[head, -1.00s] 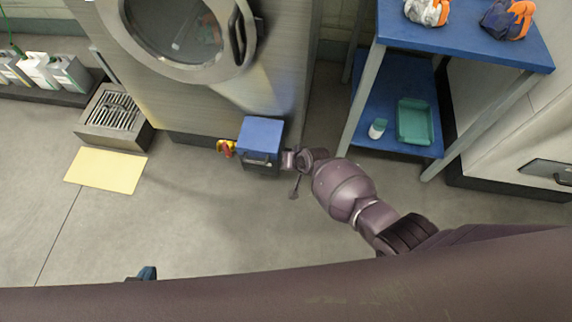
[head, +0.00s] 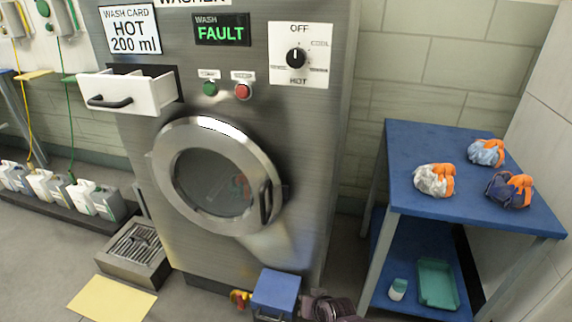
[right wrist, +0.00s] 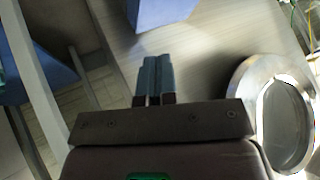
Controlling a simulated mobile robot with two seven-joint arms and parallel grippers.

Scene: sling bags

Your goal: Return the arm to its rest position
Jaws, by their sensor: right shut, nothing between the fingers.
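My right arm (head: 328,308) shows only in part at the bottom of the head view, just right of the blue box (head: 275,292) at the washer's foot. Its fingers are not clear there. In the right wrist view my right gripper (right wrist: 157,78) has its two blue-grey fingers together, with nothing between them. A blue block shape (right wrist: 163,12), which looks like the same box, lies beyond the fingertips, apart from them in the picture. My left gripper is not in view.
The washer (head: 310,130) shows FAULT; its drawer (head: 128,95) is pulled out and its round door (head: 218,178) looks closed. A blue table (head: 425,145) at right holds several sling bags. A drain (head: 135,250) and yellow mat (head: 112,299) lie at left.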

